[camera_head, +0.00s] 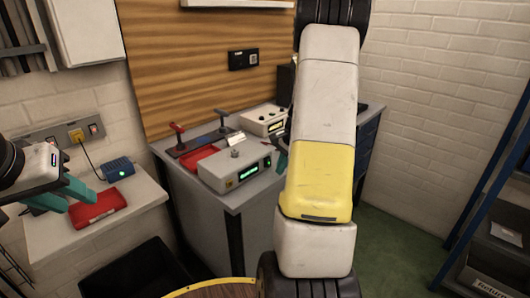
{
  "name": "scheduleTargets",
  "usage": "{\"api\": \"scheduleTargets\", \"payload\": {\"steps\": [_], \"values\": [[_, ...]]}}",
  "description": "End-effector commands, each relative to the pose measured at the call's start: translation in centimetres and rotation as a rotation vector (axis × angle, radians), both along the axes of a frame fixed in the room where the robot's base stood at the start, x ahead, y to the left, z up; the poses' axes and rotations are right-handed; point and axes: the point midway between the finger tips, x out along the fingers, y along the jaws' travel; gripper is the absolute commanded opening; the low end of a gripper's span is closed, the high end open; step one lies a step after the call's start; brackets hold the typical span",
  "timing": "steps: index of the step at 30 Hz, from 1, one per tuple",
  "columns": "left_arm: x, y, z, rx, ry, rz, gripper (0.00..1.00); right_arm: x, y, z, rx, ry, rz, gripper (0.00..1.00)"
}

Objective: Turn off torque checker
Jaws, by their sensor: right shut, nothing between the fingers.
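A grey box with a lit green display (235,168) and a knob on top sits at the front of the grey workbench; it looks like the torque checker. A second pale box (265,120) with knobs and a small display stands behind it. My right gripper (282,153) is mostly hidden behind my own arm; a teal fingertip shows just right of the front box. It is shut and holds nothing, and I cannot tell whether it touches the box. My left gripper (76,198) is at the far left, its teal fingers apart, near a red case (98,208).
The red case and a small blue device (118,169) are on a pale side table (140,200). A red tray (198,157) and red-handled levers (178,130) stand left of the boxes. A black bin (135,275) is below. Blue shelving (490,190) stands at right.

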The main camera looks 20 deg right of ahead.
Motion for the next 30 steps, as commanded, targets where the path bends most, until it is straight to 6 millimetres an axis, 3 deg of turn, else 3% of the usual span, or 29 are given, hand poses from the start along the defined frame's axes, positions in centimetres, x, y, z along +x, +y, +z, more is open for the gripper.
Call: {"api": "scheduleTargets", "payload": {"steps": [3,9,30], "values": [[0.0,0.0,0.0,0.000,0.000,0.000,0.36,2.0,0.8,0.0,-0.002,-0.005,0.006,0.00],[0.0,0.0,0.0,0.000,0.000,0.000,0.36,3.3,1.3,-0.2,-0.002,-0.005,0.004,0.00],[0.0,0.0,0.0,0.000,0.000,0.000,0.36,4.0,1.6,-0.6,-0.001,-0.005,0.003,0.00]]}}
